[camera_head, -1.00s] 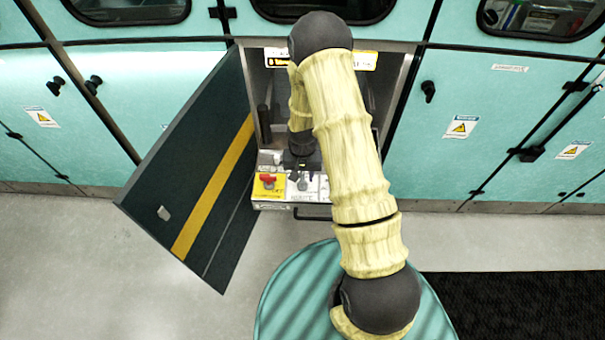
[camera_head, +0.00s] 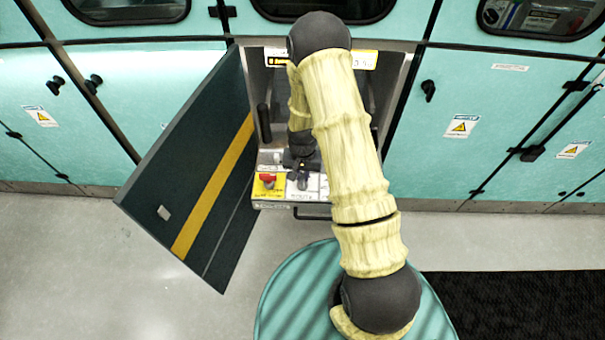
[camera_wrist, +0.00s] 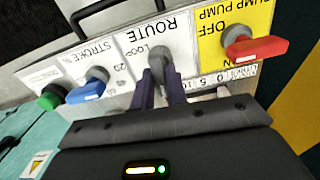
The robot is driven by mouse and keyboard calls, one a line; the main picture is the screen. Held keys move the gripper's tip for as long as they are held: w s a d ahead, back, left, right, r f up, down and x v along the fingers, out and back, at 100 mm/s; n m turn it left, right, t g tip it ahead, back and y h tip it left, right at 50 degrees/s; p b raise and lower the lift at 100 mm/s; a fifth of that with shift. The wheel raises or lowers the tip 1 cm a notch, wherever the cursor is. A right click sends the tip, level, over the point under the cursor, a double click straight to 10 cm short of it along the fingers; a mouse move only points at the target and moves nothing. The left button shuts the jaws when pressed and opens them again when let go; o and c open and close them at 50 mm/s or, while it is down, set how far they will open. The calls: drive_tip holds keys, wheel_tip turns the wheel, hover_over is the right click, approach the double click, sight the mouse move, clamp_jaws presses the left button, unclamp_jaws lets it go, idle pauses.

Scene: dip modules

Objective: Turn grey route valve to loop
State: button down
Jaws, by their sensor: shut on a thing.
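The grey route valve (camera_wrist: 160,60) is a lever knob on a white panel marked ROUTE, with LOOP printed beside it in the wrist view. My gripper (camera_wrist: 161,88) has its two purple fingers on either side of the grey lever and is shut on it. The fingers hide part of the lever and some print, so its exact pointing is hard to read. In the head view, the grey valve (camera_head: 302,182) shows small at the front of the panel, just below my dark gripper (camera_head: 301,163).
A red pump knob (camera_wrist: 256,48) on a yellow panel sits to the right in the wrist view; blue (camera_wrist: 88,88) and green (camera_wrist: 52,96) knobs sit to the left. The open dark cabinet door (camera_head: 195,170) stands left of the bay. A dark handle bar (camera_head: 312,216) runs below the panel.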

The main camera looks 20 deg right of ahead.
sight(302, 176)
drive_tip(key=m, duration=0.8)
drive_tip(key=shift+m, duration=0.4)
drive_tip(key=m, duration=0.4)
drive_tip(key=shift+r+p, duration=0.1)
drive_tip(key=shift+p, duration=0.3)
drive_tip(key=shift+m+p, duration=0.55)
drive_tip(key=shift+m, duration=1.65)
drive_tip(key=c, duration=1.4)
unclamp_jaws()
wheel_tip(302, 176, up, 17)
drive_tip(key=shift+r+p, duration=0.15)
drive_tip(key=shift+p, duration=0.3)
